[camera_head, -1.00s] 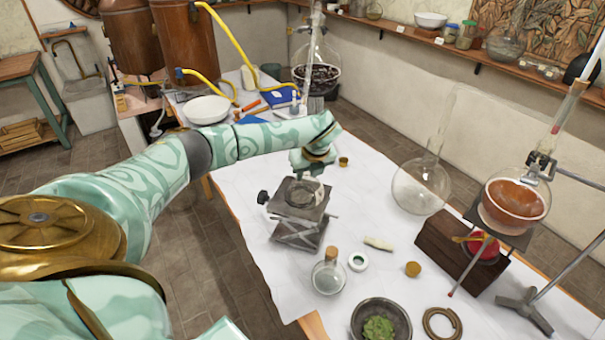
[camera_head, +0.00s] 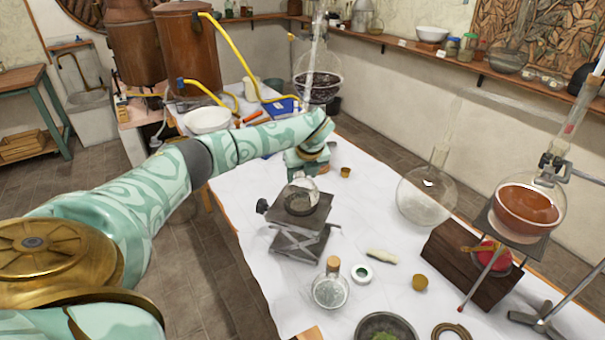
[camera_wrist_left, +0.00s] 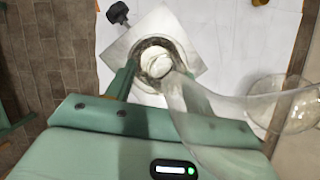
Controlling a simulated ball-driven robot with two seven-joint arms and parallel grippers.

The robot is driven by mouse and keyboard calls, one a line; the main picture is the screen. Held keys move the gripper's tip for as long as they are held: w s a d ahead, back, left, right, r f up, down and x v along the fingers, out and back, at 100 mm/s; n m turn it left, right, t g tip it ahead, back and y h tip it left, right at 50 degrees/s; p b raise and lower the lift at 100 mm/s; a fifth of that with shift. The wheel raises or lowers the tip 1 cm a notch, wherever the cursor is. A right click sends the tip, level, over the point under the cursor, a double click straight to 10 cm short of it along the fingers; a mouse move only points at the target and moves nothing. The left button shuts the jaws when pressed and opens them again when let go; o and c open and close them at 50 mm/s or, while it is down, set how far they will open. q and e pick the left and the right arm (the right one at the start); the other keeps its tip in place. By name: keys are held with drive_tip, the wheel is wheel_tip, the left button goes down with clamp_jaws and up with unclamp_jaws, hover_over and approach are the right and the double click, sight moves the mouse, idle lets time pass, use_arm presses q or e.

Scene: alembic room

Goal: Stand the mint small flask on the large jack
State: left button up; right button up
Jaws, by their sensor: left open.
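The large jack (camera_head: 312,215) stands on the white-covered table with its grey plate raised on crossed legs. A small clear, pale flask (camera_head: 302,192), which looks like the mint small flask, stands upright on the plate in a dark ring. Its pale top (camera_wrist_left: 157,65) shows from above in the left wrist view, over the jack plate (camera_wrist_left: 187,38). My left gripper (camera_head: 303,173) is open just above and behind the flask. In the left wrist view the left gripper (camera_wrist_left: 152,72) has its fingers apart on either side of the flask; the glass partly covers one. My right gripper is not in view.
A large round long-necked flask (camera_head: 427,195) stands right of the jack; its neck crosses the left wrist view. The wooden block (camera_head: 470,265) is at right.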

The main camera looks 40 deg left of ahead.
use_arm(q)
drive_tip(key=p+v, duration=0.2)
drive_tip(key=v, duration=1)
drive_tip(key=shift+f, duration=0.1)
